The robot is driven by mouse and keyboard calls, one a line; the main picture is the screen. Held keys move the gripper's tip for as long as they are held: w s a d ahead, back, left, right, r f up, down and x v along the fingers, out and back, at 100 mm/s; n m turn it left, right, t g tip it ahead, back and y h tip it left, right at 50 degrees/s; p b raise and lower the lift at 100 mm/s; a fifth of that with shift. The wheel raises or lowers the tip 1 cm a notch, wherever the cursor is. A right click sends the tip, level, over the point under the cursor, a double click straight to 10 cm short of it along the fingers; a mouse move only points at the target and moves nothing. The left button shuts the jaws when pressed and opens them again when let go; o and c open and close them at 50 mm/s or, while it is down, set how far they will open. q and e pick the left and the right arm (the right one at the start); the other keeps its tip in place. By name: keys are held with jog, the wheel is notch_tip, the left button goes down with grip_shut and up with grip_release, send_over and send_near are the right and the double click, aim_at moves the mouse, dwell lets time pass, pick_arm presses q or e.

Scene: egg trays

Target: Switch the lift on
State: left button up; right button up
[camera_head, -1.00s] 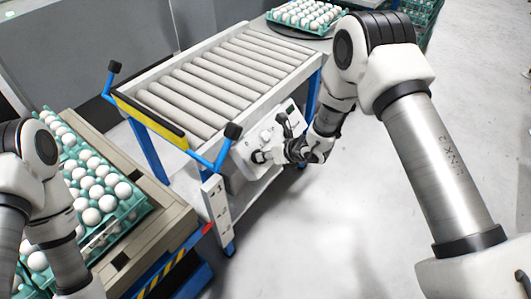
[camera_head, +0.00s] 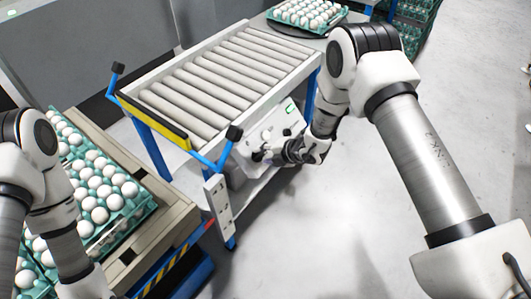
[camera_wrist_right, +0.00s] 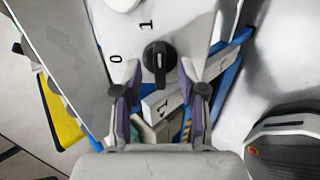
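The lift's switch is a black rotary knob (camera_wrist_right: 157,60) on a pale control panel, with a 0 printed at its left and a 1 above it in the right wrist view. Its grip bar stands about upright in that view, roughly toward the 1. My right gripper (camera_wrist_right: 158,80) has its fingers apart, one on each side of the knob, with gaps between. In the head view the right gripper (camera_head: 267,155) is at the control panel (camera_head: 272,126) on the side of the roller table and hides the knob. My left gripper is out of view.
The roller conveyor (camera_head: 225,80) has blue legs and a yellow front bar (camera_head: 155,122). Trays of white eggs (camera_head: 128,222) stand at the left, near my left arm. Another egg tray (camera_head: 308,16) is at the far end.

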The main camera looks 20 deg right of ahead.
jog(key=p+v, duration=0.5)
jog(key=v, duration=0.4)
dwell(0.3)
